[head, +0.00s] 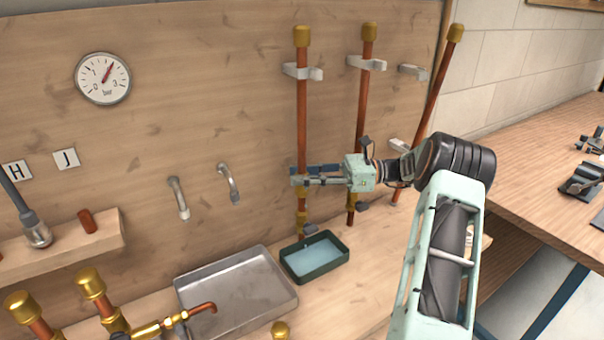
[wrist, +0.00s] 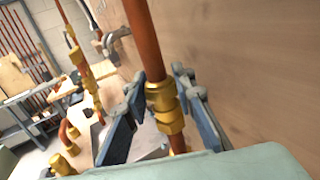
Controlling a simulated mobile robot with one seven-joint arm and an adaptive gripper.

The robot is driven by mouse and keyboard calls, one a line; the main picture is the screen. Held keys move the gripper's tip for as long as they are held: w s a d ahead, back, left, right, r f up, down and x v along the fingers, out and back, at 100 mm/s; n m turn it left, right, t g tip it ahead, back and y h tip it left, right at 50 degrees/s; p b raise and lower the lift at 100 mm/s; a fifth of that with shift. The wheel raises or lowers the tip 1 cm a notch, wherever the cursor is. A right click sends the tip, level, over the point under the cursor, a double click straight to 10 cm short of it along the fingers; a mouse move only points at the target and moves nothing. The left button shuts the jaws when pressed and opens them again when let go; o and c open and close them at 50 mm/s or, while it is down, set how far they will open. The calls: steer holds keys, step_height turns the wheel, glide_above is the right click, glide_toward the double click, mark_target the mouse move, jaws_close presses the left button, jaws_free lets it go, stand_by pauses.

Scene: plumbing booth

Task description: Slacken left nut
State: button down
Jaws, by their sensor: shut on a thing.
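The left copper pipe (head: 302,115) stands upright against the wooden wall, with a brass cap on top and brass fittings (head: 302,219) low down. My gripper (head: 299,181) reaches in from the right and has its blue fingers on either side of this pipe, just above the low fittings. In the wrist view, a brass nut (wrist: 161,96) on the pipe (wrist: 145,40) sits between the two fingers, with more brass fitting just below it. My gripper is shut on this nut. In the head view the fingers hide the nut's upper part.
A middle pipe (head: 365,105) and a leaning right pipe (head: 438,85) stand close by, near my wrist. A green tray of water (head: 340,262) and a metal tray (head: 190,290) lie below. Two bent spouts (head: 229,183) stick out at left.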

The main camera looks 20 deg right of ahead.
steer(key=shift+r, duration=0.1)
steer(key=c, duration=1.6)
jaws_free()
steer(key=v, duration=1.2)
